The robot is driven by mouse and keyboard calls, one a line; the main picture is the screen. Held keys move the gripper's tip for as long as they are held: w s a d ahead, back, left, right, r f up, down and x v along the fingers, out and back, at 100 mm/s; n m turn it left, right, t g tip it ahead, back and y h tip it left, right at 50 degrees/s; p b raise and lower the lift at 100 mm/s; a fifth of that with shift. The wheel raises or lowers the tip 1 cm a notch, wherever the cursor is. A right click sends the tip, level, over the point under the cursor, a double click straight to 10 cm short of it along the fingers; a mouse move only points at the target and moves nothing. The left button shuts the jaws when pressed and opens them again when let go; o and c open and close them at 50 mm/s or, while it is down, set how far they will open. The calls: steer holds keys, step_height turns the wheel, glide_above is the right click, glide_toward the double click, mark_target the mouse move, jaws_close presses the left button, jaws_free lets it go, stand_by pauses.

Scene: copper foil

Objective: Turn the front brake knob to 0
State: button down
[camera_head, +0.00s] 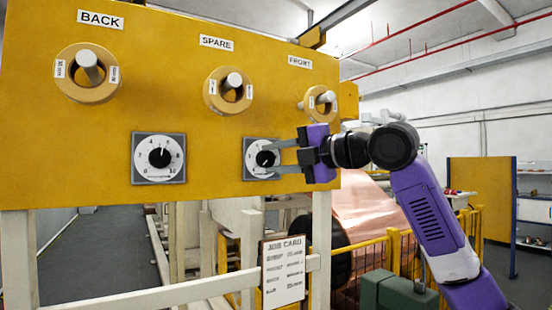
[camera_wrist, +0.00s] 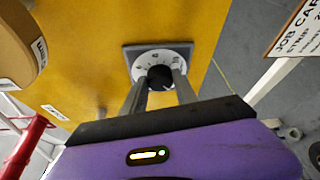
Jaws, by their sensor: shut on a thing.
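The front brake knob (camera_head: 265,158) is a small black knob on a white numbered dial (camera_head: 250,160) with a grey square plate, low on the right of the yellow panel. My gripper (camera_head: 273,158) reaches it from the right with its two grey fingers, one above and one below the knob. In the wrist view the gripper's fingertips (camera_wrist: 160,84) close around the knob (camera_wrist: 159,76). Part of the dial's scale is hidden by the fingers. I cannot tell clearly which number the knob points to.
A similar dial knob (camera_head: 158,157) sits to the left. Levers in round housings labelled BACK (camera_head: 88,68), SPARE (camera_head: 232,84) and FRONT (camera_head: 322,99) stick out above. A job card (camera_head: 283,272) hangs below the panel. A yellow railing (camera_head: 395,250) stands behind my arm.

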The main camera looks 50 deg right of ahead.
steer(key=shift+f, duration=0.1)
steer(key=c, duration=1)
jaws_free()
steer(key=shift+o, duration=0.2)
steer(key=s+b, duration=0.1)
steer(key=s, duration=0.6)
steer(key=shift+s+d+r+b, duration=0.35)
steer(key=shift+d+b, duration=0.05)
